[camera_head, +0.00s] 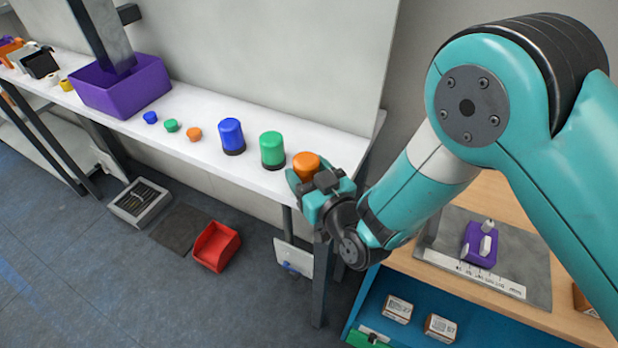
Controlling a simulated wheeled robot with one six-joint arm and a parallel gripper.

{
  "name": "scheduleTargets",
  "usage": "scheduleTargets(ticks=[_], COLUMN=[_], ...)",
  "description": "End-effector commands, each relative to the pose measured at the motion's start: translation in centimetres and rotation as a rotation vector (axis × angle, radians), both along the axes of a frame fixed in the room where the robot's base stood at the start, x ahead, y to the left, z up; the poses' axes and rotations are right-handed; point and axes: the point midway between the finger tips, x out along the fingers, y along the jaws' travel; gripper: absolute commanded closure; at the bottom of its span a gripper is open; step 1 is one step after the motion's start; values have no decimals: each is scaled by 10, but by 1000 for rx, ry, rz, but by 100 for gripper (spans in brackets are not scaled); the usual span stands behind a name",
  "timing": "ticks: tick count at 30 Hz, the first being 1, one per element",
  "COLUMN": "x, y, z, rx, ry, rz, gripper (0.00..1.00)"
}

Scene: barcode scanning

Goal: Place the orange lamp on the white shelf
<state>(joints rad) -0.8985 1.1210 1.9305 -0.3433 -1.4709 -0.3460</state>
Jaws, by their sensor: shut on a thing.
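The orange lamp (306,163) is at the right end of the white shelf (215,172). My gripper (312,183) is shut on it from the front, at the shelf's front edge. The gripper hides the lamp's lower part, so I cannot tell whether its base touches the shelf. A green lamp (272,149) and a blue lamp (231,136) stand upright in a row to the left of the orange one.
Small blue, green and orange caps (172,125) and a purple bin (125,88) are farther left on the shelf. A red bin (216,246) is on the floor. A wooden bench (490,200) with a purple device (480,245) is at the right.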

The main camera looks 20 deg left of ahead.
Motion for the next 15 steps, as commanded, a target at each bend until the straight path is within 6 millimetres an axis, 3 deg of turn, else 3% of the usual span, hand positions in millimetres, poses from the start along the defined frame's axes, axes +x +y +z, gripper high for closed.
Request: scheduleTargets(ticks=[15], x=[8], y=[0], z=[-8], rx=[3], ry=[-1], rz=[-1], gripper=[68])
